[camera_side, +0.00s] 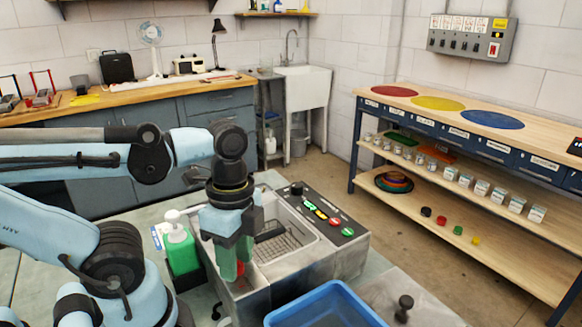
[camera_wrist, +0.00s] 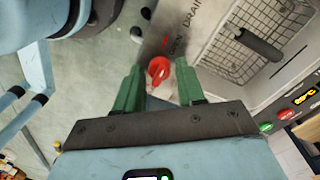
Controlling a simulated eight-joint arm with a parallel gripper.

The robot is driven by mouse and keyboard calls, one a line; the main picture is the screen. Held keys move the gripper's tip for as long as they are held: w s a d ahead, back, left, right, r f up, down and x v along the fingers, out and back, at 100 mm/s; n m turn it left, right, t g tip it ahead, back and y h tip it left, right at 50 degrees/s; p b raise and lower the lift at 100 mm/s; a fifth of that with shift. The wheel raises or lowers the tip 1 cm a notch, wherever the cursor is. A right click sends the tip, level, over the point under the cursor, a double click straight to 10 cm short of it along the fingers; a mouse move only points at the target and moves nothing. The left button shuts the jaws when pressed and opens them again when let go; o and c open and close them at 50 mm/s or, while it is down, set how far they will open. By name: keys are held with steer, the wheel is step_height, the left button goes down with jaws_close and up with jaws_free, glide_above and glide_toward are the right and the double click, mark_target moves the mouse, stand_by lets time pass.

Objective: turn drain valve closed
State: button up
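The drain valve (camera_wrist: 159,69) is a small red handle on the front metal face of the sink unit, beside printed lettering that includes "DRAIN". In the wrist view my gripper (camera_wrist: 159,80) has its two green fingers apart, one on each side of the red handle, with gaps visible between. I cannot tell whether either finger touches it. In the side view my gripper (camera_side: 232,268) points down at the front left of the sink unit (camera_side: 340,262), and a bit of red valve (camera_side: 240,266) shows by the fingers.
A green soap bottle (camera_side: 183,252) with a white pump stands just left of my gripper. A wire basket (camera_wrist: 262,38) with a dark handle sits in the basin. A blue tub (camera_side: 325,305) is in front. Coloured buttons (camera_side: 322,215) line the unit's back right edge.

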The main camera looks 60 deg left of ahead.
jaws_close()
steer(key=n, duration=0.8)
steer(key=shift+s, duration=0.1)
steer(key=n, duration=0.5)
steer(key=shift+t, duration=0.3)
steer(key=shift+n, duration=1.9)
